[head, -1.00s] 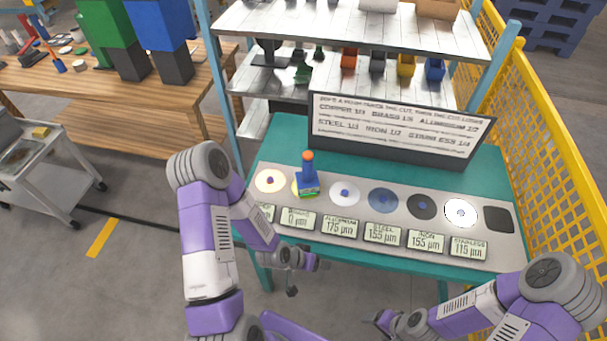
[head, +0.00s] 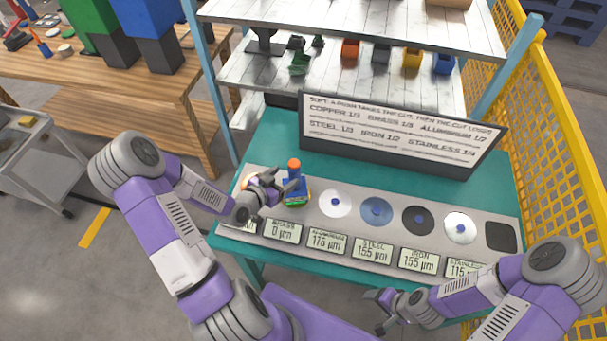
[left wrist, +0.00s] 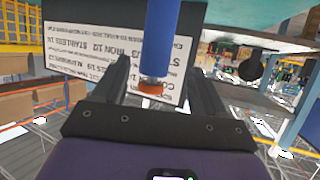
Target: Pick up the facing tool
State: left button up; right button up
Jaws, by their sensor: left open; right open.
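The facing tool (head: 295,186), blue with an orange top, stands upright on the grey panel over the brass spot. My left gripper (head: 279,183) is open at its left side, close to the blue part. In the left wrist view the tool's blue handle (left wrist: 161,40) and orange end show between the two open fingers (left wrist: 158,85); I cannot tell whether they touch it. My right gripper (head: 378,311) is open and empty, low in front of the table's front edge.
The grey panel (head: 345,224) holds several round discs and a row of small displays on the teal table (head: 265,150). A sign board (head: 400,135) stands behind, with shelves (head: 350,88) beyond. A yellow mesh fence (head: 560,140) borders the right.

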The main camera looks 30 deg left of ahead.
aim_at(290, 174)
pick_arm(q)
jog(key=shift+x, duration=1.15)
jog(key=shift+w+d+f, duration=0.2)
jog(key=shift+w, duration=0.25)
jog(key=x, duration=0.4)
jog(key=shift+w+d+f, duration=0.1)
jog(key=shift+d+f, duration=0.1)
jog(key=shift+f, duration=0.05)
grip_shut()
jog(key=shift+w+r, duration=0.1)
jog(key=shift+r, duration=0.05)
